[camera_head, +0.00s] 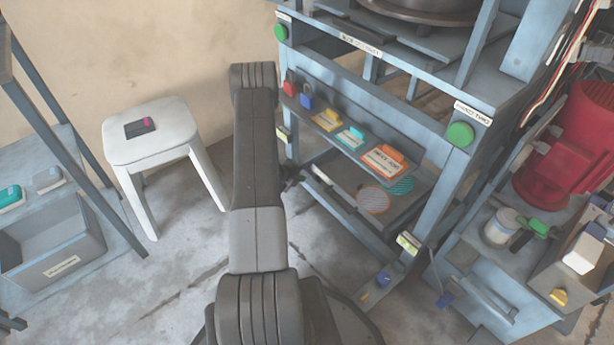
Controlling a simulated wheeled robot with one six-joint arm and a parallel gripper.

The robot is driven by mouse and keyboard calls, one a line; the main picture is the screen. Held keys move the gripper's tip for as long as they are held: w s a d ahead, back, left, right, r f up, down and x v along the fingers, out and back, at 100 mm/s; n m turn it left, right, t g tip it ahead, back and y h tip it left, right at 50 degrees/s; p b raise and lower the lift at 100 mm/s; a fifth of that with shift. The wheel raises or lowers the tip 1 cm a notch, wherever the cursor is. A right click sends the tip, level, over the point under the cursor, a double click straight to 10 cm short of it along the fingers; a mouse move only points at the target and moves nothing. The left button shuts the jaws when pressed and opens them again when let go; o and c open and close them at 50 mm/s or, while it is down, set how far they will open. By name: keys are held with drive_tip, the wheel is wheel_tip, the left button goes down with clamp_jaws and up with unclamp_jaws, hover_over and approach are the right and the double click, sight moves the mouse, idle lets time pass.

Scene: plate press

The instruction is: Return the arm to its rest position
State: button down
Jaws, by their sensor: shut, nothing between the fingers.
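My arm (256,160) rises from the bottom centre of the head view, with its upper joint (253,80) in front of the wall, left of the blue press frame (440,200). The far part of the arm is hidden behind this link. A small dark part pokes out at the link's right side, near the frame's left post; I cannot tell what part of the arm it is. The gripper's fingers do not show, and no object is seen held by the arm.
A shelf with a grey bin (55,245) is at far left. The press holds coloured tags on its shelf and round discs (373,199) below. A red machine (570,140) stands right.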

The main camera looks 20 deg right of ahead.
drive_tip(key=shift+s+a+r, duration=0.1)
drive_tip(key=shift+a+r, duration=0.1)
drive_tip(key=shift+a, duration=0.05)
drive_tip(key=b, duration=0.4)
approach(326, 177)
drive_tip(key=x, duration=0.6)
drive_tip(key=shift+d+f, duration=0.15)
drive_tip(key=shift+d, duration=0.15)
drive_tip(key=shift+a+p, duration=0.3)
